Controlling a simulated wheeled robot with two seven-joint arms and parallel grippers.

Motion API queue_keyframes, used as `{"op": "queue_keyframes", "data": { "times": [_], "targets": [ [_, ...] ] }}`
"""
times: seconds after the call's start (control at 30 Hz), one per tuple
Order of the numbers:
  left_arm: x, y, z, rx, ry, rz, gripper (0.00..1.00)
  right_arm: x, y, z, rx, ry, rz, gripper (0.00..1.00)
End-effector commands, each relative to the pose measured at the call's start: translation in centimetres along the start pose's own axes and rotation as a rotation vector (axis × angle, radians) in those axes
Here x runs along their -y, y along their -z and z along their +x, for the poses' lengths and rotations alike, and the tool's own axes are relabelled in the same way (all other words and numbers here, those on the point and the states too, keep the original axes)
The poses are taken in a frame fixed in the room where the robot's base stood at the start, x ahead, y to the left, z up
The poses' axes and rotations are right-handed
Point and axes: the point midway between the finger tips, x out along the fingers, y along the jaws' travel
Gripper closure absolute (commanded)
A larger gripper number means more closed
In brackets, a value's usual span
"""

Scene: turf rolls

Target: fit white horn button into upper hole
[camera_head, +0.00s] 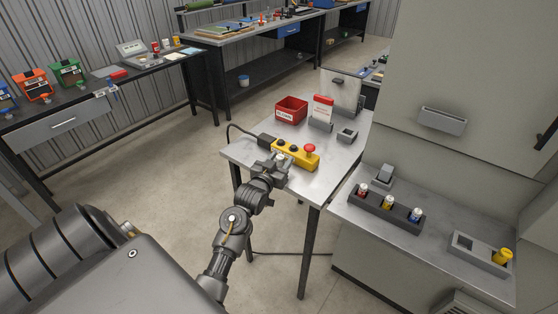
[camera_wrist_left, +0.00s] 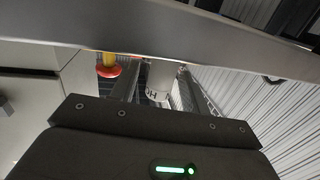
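The yellow control box (camera_head: 302,158) lies on the small grey table, with a red mushroom button (camera_head: 310,149) at its right end and dark round parts along its top. My left gripper (camera_head: 278,160) is at the box's near left side. In the left wrist view, my left gripper (camera_wrist_left: 156,92) has its fingers on both sides of a white cylinder, the white horn button (camera_wrist_left: 161,76), with dark letters partly showing. The red mushroom button (camera_wrist_left: 109,70) also shows there. The upper hole is hidden or too small to make out, and I cannot tell whether the button touches the box. My right gripper is not in view.
On the small table (camera_head: 240,157) stand a red bin (camera_head: 291,109), a red-and-white card in a holder (camera_head: 322,110) and a grey block (camera_head: 347,135). A dark rack (camera_head: 387,211) with several coloured-capped pieces stands on the right counter. A black cable runs from the box's left end.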

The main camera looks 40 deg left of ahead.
Motion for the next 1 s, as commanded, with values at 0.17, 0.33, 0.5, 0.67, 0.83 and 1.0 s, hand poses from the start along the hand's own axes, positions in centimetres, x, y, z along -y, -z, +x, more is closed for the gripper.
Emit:
{"op": "queue_keyframes", "data": {
  "times": [0.17, 0.33, 0.5, 0.67, 0.83, 1.0],
  "targets": [
    [0.0, 0.1, 0.0, 0.0, 0.0, 0.0, 0.54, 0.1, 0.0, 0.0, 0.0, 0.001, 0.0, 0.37],
    [0.0, 0.1, -1.2, 0.002, 0.001, 0.001, 0.54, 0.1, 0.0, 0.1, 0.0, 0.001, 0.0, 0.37],
    [0.0, 0.0, -4.7, 0.001, 0.0, 0.001, 0.54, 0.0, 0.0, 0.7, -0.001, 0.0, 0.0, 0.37],
    [0.0, 0.1, -8.1, 0.001, 0.0, 0.001, 0.54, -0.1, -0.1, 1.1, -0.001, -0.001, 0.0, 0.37],
    [0.0, 0.1, -10.7, 0.001, 0.0, 0.0, 0.54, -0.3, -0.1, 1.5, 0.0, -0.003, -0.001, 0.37],
    [0.0, 0.3, -11.9, 0.0, 0.001, -0.001, 0.54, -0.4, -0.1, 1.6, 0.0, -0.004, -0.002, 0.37]
  ]
}}
